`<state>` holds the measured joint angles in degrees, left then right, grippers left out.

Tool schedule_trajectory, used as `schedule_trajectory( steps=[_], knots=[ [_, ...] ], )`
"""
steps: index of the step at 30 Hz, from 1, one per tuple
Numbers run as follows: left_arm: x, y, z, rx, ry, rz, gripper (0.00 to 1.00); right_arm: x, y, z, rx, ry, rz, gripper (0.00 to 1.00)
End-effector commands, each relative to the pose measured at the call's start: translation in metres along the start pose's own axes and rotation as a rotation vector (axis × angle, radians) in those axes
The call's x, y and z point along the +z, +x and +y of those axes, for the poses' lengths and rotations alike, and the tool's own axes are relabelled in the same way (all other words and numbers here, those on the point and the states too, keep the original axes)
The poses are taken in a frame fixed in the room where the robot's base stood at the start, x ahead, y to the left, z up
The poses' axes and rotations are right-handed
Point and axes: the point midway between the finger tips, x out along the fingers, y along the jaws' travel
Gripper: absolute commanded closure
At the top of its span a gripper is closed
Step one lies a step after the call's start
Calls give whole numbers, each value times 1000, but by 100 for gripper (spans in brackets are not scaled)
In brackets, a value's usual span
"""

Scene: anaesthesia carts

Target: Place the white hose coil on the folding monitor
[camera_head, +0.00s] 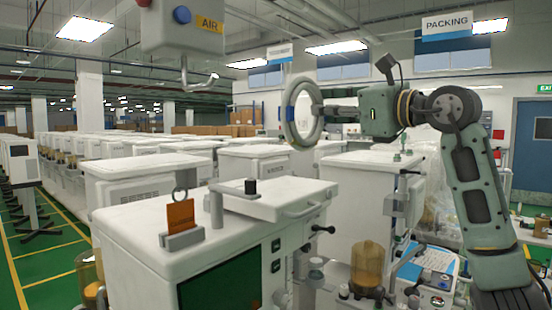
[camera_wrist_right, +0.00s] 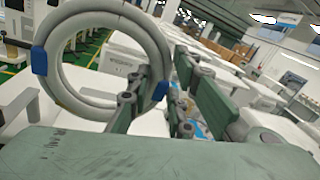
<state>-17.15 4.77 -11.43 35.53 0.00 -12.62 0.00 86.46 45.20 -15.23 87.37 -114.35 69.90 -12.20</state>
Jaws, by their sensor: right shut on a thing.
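The white hose coil (camera_head: 287,113) is an upright ring held in the air above the carts. It also fills the left of the wrist view (camera_wrist_right: 88,108), with blue bands on its rim. My right gripper (camera_head: 319,110) is shut on the coil's near-right side; its fingers (camera_wrist_right: 145,95) show at the rim in the wrist view. Below the coil, a flat white panel with a front handle (camera_head: 272,199) lies on the near cart; it may be the folding monitor, but I cannot tell for certain. My left gripper is not in view.
A grey AIR box (camera_head: 165,30) with a hook hangs at upper left. An amber canister (camera_head: 369,264) stands lower right. Rows of carts fill the background.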

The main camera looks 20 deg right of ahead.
Motion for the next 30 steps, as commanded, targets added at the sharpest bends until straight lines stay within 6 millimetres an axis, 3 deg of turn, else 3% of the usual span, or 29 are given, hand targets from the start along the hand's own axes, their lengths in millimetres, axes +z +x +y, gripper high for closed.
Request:
schedule_trajectory(
  steps=[6,12,17,25,30],
  knots=[
    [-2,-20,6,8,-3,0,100,-23,48,26,6,3,1,100],
    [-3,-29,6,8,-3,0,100,-38,73,39,3,2,-1,100],
    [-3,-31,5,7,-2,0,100,-46,78,43,1,1,-2,100],
    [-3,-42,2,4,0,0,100,-76,77,51,2,1,0,100],
    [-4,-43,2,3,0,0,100,-81,76,52,0,0,-4,100]
  ],
)
